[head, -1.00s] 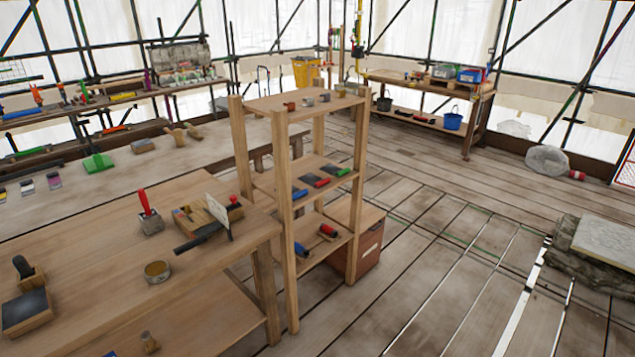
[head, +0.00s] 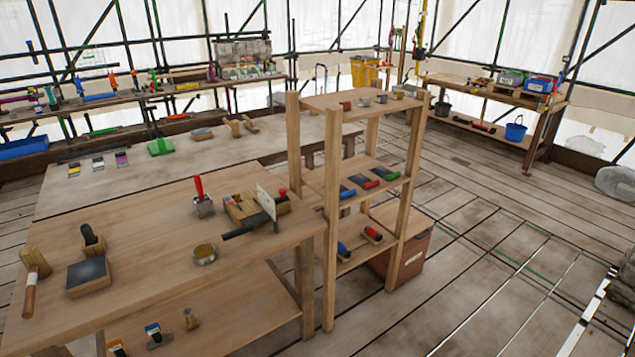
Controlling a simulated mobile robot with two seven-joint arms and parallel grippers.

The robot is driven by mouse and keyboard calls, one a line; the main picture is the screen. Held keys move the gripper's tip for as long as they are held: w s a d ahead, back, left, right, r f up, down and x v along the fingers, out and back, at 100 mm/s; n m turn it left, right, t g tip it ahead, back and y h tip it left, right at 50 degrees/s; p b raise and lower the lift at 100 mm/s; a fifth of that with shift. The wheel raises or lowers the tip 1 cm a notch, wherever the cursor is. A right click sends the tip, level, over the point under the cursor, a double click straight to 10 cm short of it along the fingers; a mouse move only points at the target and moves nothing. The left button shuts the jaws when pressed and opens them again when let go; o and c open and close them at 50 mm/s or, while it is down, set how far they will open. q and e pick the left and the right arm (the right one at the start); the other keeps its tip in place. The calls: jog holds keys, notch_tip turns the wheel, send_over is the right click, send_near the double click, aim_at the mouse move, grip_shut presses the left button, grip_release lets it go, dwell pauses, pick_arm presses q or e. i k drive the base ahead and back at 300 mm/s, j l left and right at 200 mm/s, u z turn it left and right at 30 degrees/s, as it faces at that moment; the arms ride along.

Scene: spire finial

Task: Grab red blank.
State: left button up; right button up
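I cannot tell for sure which thing is the red blank. A wooden shelf unit (head: 358,102) stands right of the near workbench. On its middle shelf lies a dark flat piece with a red end (head: 371,185), between a similar blue-ended one (head: 347,193) and a green-ended one (head: 387,174). On its lower shelf lie a red-and-dark cylindrical piece (head: 373,234) and a blue one (head: 344,250). On the top shelf is a small reddish-brown piece (head: 346,106) beside several grey and tan ones. Neither of my grippers is in view.
The near workbench (head: 140,290) holds a red-handled tool (head: 201,191), a round tin (head: 204,254), a wooden mallet (head: 33,275) and a dark-topped block (head: 88,275). A reddish-brown box (head: 412,258) stands beside the shelf unit.

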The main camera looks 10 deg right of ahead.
aim_at(361, 181)
jog(key=i+l+u, duration=0.15)
jog(key=u, duration=0.25)
jog(key=i+l+u, duration=0.1)
jog(key=l+u, duration=0.4)
jog(key=u, duration=0.3)
jog(key=l+u, duration=0.25)
jog(key=l, duration=0.3)
jog(key=i+l+u, duration=0.1)
jog(key=l+u, duration=0.15)
jog(key=l, duration=0.35)
jog(key=l+u, duration=0.1)
jog(key=l, duration=0.65)
jog(key=k+l+u, duration=0.1)
jog(key=l, duration=0.6)
jog(key=k+l+u, duration=0.1)
jog(key=l, duration=0.65)
